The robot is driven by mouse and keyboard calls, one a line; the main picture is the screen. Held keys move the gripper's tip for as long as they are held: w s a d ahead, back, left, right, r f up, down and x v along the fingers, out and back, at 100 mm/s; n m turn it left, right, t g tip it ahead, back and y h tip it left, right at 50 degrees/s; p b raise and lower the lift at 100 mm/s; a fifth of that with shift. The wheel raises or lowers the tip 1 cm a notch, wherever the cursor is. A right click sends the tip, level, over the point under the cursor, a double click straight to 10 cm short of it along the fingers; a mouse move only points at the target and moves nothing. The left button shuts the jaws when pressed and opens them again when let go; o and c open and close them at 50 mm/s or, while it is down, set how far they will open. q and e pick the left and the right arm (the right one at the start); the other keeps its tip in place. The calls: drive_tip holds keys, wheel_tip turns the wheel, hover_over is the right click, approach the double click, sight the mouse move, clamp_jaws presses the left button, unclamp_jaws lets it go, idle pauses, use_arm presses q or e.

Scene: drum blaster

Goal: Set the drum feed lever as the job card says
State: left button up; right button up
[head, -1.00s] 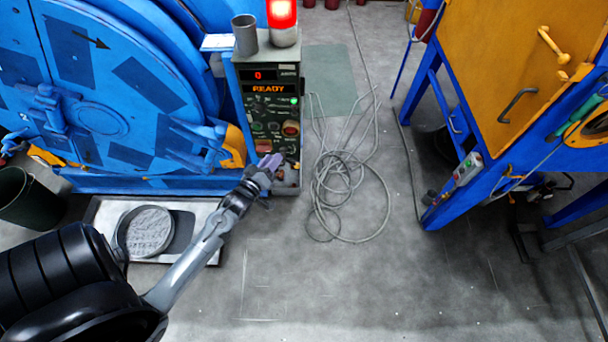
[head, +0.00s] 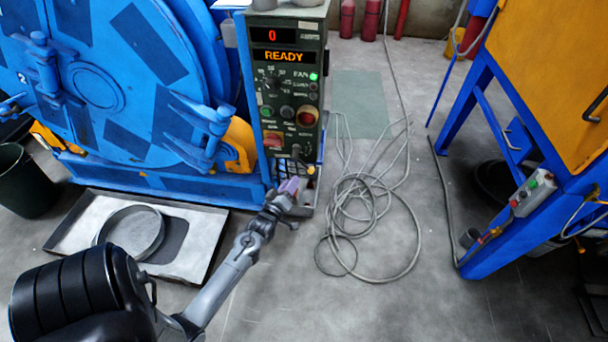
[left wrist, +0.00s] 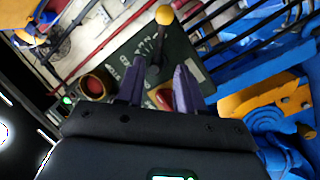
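The dark green control panel (head: 285,95) stands beside the blue drum machine and reads 0 and READY. A lever with a yellow ball knob (left wrist: 164,15) shows in the left wrist view, its dark shaft rising from the panel face beside white scale marks. In the head view a small yellow knob (head: 310,170) shows at the panel's lower end. My left gripper (head: 290,187) is near it. In the left wrist view my left gripper (left wrist: 159,80) is open, fingers apart, with the lever between and beyond them; contact is not clear. My right gripper is not in view. No job card is readable.
The blue drum (head: 110,85) stands left of the panel. A grey tray (head: 205,245) with a round sieve lies on the floor below it. Loose cable (head: 365,225) coils right of the panel. A blue-framed orange cabinet (head: 545,80) stands at right.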

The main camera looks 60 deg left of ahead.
sight(304, 164)
use_arm(q)
drive_tip(key=shift+b+x, duration=2.9)
drive_tip(key=shift+x, duration=2.6)
drive_tip(key=shift+w+d+f, duration=0.1)
drive_tip(key=shift+f, duration=0.05)
drive_tip(key=shift+c, duration=0.7)
clamp_jaws()
